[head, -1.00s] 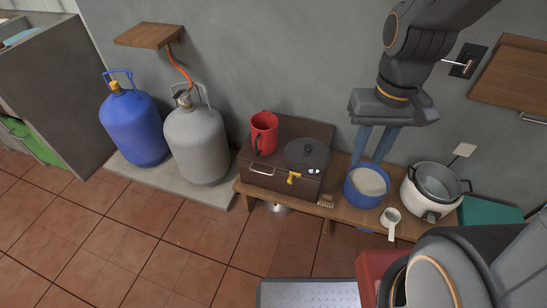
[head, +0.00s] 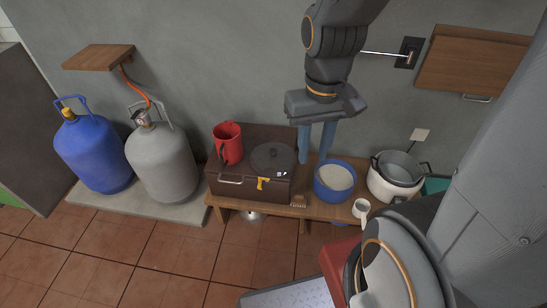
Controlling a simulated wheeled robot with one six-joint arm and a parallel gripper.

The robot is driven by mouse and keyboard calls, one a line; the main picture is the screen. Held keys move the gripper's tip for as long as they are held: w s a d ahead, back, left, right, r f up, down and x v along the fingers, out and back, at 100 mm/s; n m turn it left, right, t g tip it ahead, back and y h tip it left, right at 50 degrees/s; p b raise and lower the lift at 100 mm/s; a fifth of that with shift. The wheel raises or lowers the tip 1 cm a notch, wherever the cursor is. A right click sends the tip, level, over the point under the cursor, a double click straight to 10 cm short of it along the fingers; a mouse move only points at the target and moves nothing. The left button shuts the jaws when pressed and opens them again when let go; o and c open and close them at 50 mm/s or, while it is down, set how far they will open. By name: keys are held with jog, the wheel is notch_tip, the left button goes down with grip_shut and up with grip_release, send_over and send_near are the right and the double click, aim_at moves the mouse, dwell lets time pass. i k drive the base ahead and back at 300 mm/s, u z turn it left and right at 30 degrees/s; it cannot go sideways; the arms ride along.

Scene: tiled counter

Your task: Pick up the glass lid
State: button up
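A dark round lid with a centre knob (head: 272,159) lies flat on the right part of a brown box (head: 227,190). Whether it is glass I cannot tell; its surface looks nearly black. My gripper (head: 314,158) points down with its two blue fingers apart and nothing visible between them. It appears to the right of the lid in the picture, above the counter and close to the left edge of the blue bowl. Its height over the counter is hard to judge.
A red jug (head: 228,145) stands left of the lid. A yellow object (head: 262,184) is at the box front. The blue bowl (head: 334,195) and a white cooker with a pot (head: 393,188) stand to the right, with a white cup (head: 361,208) in front. Gas cylinders (head: 162,162) stand left.

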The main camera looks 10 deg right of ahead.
aim_at(268, 159)
jog(key=z, duration=0.9)
jog(key=k, duration=1.3)
jog(key=u, duration=0.05)
jog(key=i, duration=0.5)
jog(key=z, duration=0.75)
jog(key=i, duration=0.65)
jog(key=u, duration=0.65)
jog(key=i, duration=0.8)
jog(key=u, duration=0.85)
